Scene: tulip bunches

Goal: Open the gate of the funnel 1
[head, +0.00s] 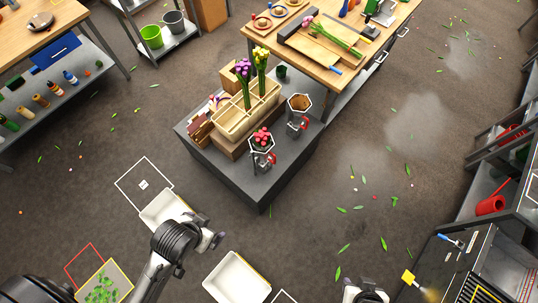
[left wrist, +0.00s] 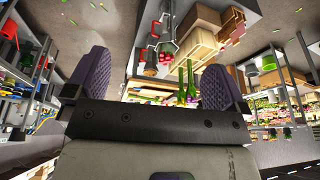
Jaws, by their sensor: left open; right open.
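Two metal funnels stand on the dark grey block. The near funnel (head: 262,142) has pink-red tulips in it; the far funnel (head: 299,104) looks brown inside and shows no flowers. I cannot tell which is funnel 1, nor the state of their gates. Both funnels show small in the left wrist view, near its top middle. My left gripper (left wrist: 155,80) is open and empty, with its two grey pads apart. In the head view its arm reaches over the floor, short of the block. My right gripper (head: 366,292) is open at the bottom edge, far from the funnels.
A wooden divided box (head: 238,124) with purple and yellow tulips stands left of the funnels. A wooden workbench (head: 345,78) adjoins behind. White bins (head: 236,280) stand on the floor nearby. Leaf-strewn floor right of the block is free.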

